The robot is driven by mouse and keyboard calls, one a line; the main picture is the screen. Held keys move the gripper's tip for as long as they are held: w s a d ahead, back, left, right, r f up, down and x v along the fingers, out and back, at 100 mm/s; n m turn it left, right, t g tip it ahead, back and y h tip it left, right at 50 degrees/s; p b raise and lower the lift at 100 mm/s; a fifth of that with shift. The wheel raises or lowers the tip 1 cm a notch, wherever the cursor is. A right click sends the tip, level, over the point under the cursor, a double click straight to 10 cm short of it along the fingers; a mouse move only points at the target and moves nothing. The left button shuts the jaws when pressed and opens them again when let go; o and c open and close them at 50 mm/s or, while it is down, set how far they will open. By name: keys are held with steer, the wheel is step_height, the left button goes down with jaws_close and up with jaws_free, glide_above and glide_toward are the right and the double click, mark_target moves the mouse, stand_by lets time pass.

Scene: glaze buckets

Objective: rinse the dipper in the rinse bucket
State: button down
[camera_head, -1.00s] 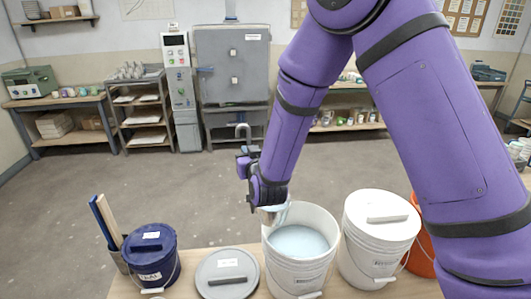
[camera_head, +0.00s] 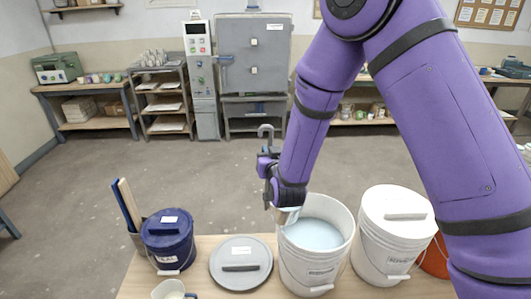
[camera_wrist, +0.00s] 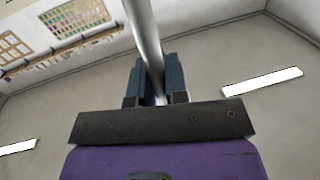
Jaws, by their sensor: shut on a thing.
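My gripper (camera_head: 268,172) is shut on the dipper (camera_head: 266,131). The dipper's hooked metal handle stands up above the gripper. In the wrist view the metal rod (camera_wrist: 146,38) passes between the fingers (camera_wrist: 155,82). The dipper's lower end, pale blue (camera_head: 288,216), shows at the left rim of an open white bucket (camera_head: 306,268) with pale blue liquid; I cannot tell whether it touches the liquid. An orange bucket (camera_head: 433,262) stands at the far right, mostly hidden behind my arm. I cannot tell from the labels which bucket is for rinsing.
A lidded white bucket (camera_head: 393,240) stands between the open bucket and the orange one. To the left are a grey lid (camera_head: 240,253), a lidded dark blue bucket (camera_head: 168,243), a holder with sticks (camera_head: 128,205) and a pitcher (camera_head: 170,290). Shelves and a kiln stand behind.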

steer(key=d+r+m, duration=0.1)
steer(key=d+m, duration=0.2)
steer(key=d, duration=0.3)
steer(key=shift+w+d+r+m+t, duration=0.15)
steer(key=shift+w+d+m+t, duration=0.05)
steer(key=shift+m+t, duration=0.1)
stand_by(0.7)
steer(key=d+f+m, duration=0.7)
steer(key=d, duration=0.4)
steer(key=w+d+f+m+t+h, duration=0.1)
steer(key=d+f+m, duration=0.6)
steer(key=d, duration=0.5)
steer(key=shift+f+h, duration=0.3)
steer(key=shift+f, duration=0.05)
stand_by(0.8)
steer(key=shift+r, duration=0.1)
stand_by(0.6)
